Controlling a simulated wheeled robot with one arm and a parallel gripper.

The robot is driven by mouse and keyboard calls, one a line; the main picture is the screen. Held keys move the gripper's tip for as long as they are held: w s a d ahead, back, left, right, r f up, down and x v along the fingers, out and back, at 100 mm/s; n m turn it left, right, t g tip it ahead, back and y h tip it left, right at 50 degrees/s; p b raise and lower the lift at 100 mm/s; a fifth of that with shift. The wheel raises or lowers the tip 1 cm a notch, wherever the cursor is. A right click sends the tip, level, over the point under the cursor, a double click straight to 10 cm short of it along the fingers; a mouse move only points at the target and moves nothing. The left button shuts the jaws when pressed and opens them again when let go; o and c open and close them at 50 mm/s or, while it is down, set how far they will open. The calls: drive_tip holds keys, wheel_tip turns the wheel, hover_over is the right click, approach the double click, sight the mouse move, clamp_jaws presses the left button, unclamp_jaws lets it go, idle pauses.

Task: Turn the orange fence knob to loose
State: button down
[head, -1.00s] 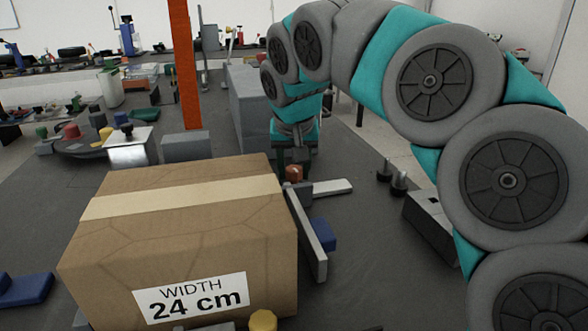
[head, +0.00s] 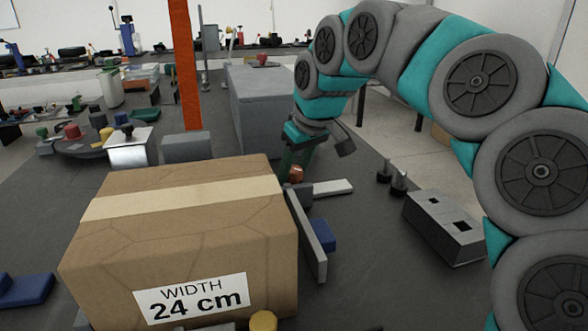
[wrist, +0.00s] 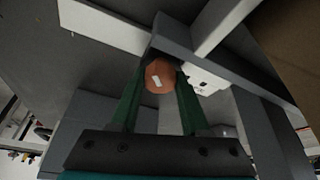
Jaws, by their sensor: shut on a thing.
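The orange fence knob (head: 296,174) sits by the far end of the grey fence plate (head: 312,245), just past the cardboard box. In the wrist view the round knob (wrist: 160,72) shows a short white mark on its face, slightly tilted. My gripper (head: 293,166) comes down on the knob from above, with the wrist leaning to the right. In the wrist view the green fingers of my gripper (wrist: 160,80) are shut on the knob, one on each side. Their exact contact is partly hidden in the head view.
The cardboard box (head: 190,210) marked "WIDTH 24 cm" fills the front left, against the fence. A light bar (head: 332,188) extends right from the fence. A blue block (head: 321,235) lies beside the plate. A grey slotted block (head: 445,226) and dark-based posts (head: 398,180) stand right.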

idle(0.4)
drive_tip(key=shift+c, duration=2)
unclamp_jaws()
drive_tip(key=shift+r, duration=0.15)
drive_tip(key=v, duration=0.7)
drive_tip(key=shift+r+b, duration=0.2)
drive_tip(key=shift+b, duration=0.1)
drive_tip(key=shift+s+d, duration=0.15)
